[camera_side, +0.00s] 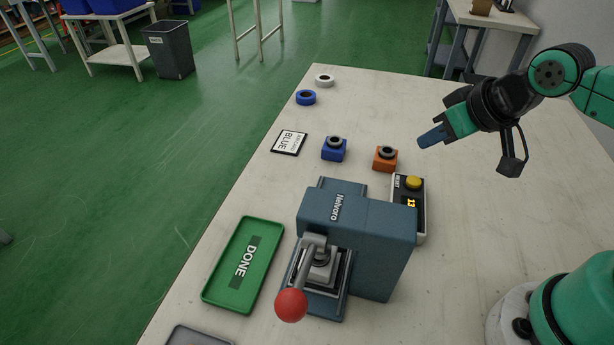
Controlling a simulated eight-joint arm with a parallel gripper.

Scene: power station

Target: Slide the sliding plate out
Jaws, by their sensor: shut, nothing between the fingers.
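A blue-grey press marked Nelvoro (360,225) stands on the table, with a grey lever ending in a red ball (291,305) at its front. A blue-grey sliding plate (328,303) shows low in the press opening, partly hidden behind the lever; I cannot tell how far out it sits. My gripper (432,138) is shut and empty. It hangs in the air to the upper right of the press, pointing left, clear of everything.
A blue block (334,154) and an orange block (385,163), each with a dark ring on top, stand behind the press. A control box with a yellow button (413,182) is beside it. A green DONE tray (224,284) lies left. Blue (306,97) and white (324,80) rings lie farther back.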

